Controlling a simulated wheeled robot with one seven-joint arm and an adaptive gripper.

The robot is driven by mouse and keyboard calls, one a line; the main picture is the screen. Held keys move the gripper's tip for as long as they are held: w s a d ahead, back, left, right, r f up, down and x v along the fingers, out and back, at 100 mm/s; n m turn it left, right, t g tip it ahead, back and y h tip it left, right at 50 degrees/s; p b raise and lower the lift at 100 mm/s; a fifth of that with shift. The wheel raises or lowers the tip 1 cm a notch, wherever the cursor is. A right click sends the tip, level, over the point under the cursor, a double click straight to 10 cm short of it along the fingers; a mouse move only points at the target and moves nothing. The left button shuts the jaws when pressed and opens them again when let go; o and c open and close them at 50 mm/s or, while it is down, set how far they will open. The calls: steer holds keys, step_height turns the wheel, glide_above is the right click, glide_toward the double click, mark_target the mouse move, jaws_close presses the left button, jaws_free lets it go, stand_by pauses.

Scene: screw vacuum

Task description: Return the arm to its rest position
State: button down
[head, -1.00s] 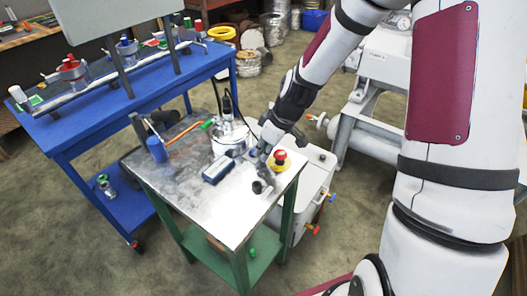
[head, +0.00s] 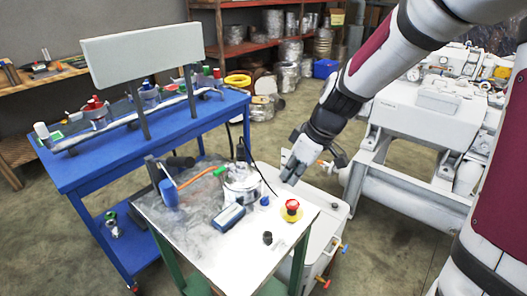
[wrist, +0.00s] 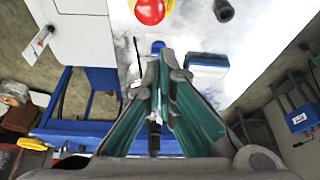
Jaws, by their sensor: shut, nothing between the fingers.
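My gripper (head: 291,171) is above the back right edge of the metal-topped table (head: 190,245) in the head view, beside the silver round vessel. It is raised and apart from the table things. In the wrist view its two teal-padded fingers (wrist: 160,62) meet at the tips, with nothing held between them. My arm comes down from the upper right in the head view.
On the table stand a red emergency button (head: 291,205), a small black cylinder (head: 267,238), a blue-grey box (head: 228,217), a silver vessel (head: 242,182) and a blue cup (head: 169,193). A blue bench (head: 85,160) is at left. Large white machinery (head: 425,130) is at right.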

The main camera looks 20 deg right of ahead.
steer(key=s+r+m+h+p, duration=0.1)
steer(key=s+r+m+p, duration=0.3)
steer(key=s+r, duration=0.6)
steer(key=s+a+r+m+t+h+p, duration=0.1)
steer(key=s+r+m+p, duration=0.3)
steer(key=s+r, duration=0.6)
steer(key=shift+s+a+r+h, duration=0.2)
steer(key=shift+s+h, duration=0.3)
steer(key=shift+s, duration=3.3)
